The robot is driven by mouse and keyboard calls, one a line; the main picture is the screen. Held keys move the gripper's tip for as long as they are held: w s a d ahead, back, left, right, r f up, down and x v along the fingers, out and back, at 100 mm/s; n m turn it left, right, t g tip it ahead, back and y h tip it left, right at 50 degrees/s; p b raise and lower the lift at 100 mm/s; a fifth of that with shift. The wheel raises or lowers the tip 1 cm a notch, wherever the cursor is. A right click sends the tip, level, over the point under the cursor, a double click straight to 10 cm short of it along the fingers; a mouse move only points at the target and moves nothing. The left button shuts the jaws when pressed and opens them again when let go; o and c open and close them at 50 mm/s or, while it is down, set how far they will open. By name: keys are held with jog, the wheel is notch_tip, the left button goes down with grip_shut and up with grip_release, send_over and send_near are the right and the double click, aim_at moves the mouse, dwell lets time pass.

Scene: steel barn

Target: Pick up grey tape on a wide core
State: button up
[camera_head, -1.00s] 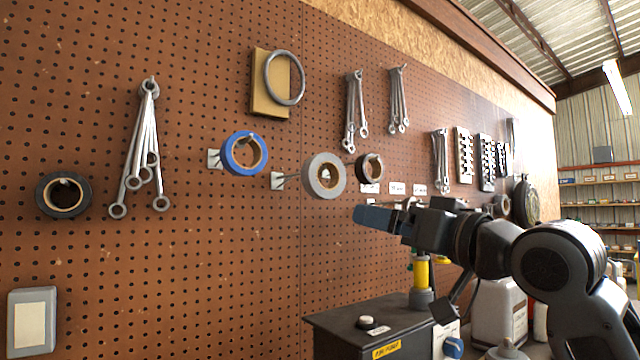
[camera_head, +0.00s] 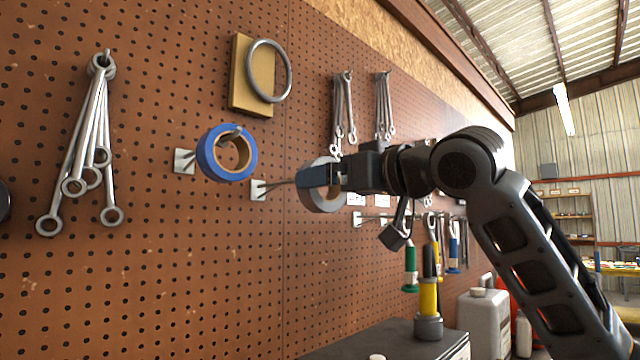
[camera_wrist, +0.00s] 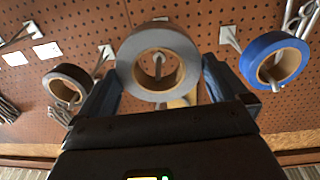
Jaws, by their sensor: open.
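The grey tape on a wide core (camera_head: 322,200) hangs on a peg of the brown pegboard, partly hidden behind my gripper in the head view. In the wrist view the grey tape (camera_wrist: 158,62) faces me, its tan core around the peg. My gripper (camera_head: 318,176) is open at the roll. In the wrist view its blue fingers (camera_wrist: 158,85) stand one on each side of the roll's lower part. I cannot tell whether either finger touches it.
Blue tape (camera_head: 226,153) hangs to the left on its own peg; a small dark roll (camera_wrist: 67,84) hangs on the other side. Wrenches (camera_head: 88,150) and a metal ring (camera_head: 269,71) hang nearby. Below are a dark-topped box (camera_head: 400,340) and a yellow-handled tool (camera_head: 428,297).

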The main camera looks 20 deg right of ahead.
jog(key=p+x, duration=0.1)
jog(key=x, duration=0.4)
jog(key=shift+f, duration=0.1)
jog(key=shift+c, duration=0.2)
jog(key=c, duration=0.7)
jog(key=shift+c, duration=0.2)
jog(key=shift+r, duration=0.3)
jog(key=r+b+v, duration=0.3)
jog(key=b+v, duration=0.1)
jog(key=v, duration=1.4)
